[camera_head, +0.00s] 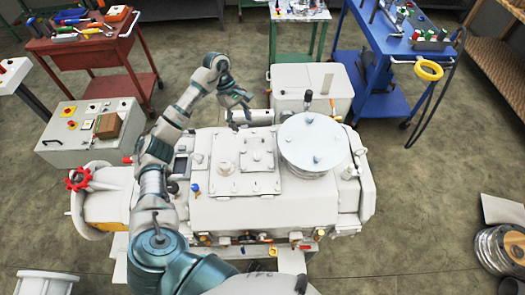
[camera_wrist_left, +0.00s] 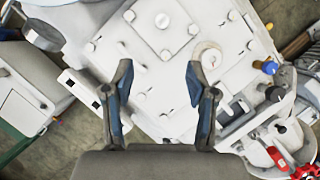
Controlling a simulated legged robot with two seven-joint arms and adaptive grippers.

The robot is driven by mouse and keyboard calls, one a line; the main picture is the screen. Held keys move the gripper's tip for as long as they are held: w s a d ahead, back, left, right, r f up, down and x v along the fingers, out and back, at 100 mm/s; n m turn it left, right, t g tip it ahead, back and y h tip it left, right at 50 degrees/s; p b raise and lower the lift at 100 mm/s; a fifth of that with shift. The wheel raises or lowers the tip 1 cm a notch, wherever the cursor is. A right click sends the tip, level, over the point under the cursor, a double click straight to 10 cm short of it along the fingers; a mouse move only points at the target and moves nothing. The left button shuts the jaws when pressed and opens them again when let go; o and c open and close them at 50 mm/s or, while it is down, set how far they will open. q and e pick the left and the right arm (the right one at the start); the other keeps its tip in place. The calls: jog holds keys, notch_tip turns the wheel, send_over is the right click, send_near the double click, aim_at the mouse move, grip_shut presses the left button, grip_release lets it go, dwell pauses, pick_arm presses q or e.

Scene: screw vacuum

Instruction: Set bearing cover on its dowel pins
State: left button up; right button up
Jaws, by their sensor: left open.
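A pale machine (camera_head: 265,212) fills the middle of the head view. On its top are a flat bolted plate (camera_head: 238,186), a smaller square plate (camera_head: 257,160) with a central knob, a short round boss (camera_head: 226,168) and a large round disc (camera_head: 313,140). I cannot tell which part is the bearing cover, and I cannot make out dowel pins. My left gripper (camera_head: 240,118) is above the machine's rear edge. In the left wrist view it is open (camera_wrist_left: 160,80) and empty, with the square plate (camera_wrist_left: 160,35) beyond its fingers. My right gripper is not in view.
A pale box (camera_head: 311,82) stands behind the machine. A control box (camera_head: 92,130) and a red cart (camera_head: 85,48) are on the left. A blue cart (camera_head: 400,45) stands at the back right. Floor at the right is clear up to metal discs (camera_head: 500,250).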

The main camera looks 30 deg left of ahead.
pick_arm(q)
jog(key=p, duration=0.2)
send_near(256, 156)
jog(key=x, duration=0.5)
jog(key=shift+w+a, duration=0.15)
jog(key=shift+d+f, duration=0.25)
jog(key=shift+f, duration=0.25)
jog(key=p+x, duration=0.1)
jog(key=x, duration=0.2)
jog(key=shift+f+p, duration=0.3)
jog(key=shift+d+f, duration=0.25)
jog(key=shift+f, duration=0.15)
jog(key=shift+c, duration=0.4)
jog(key=shift+d, duration=0.1)
grip_shut()
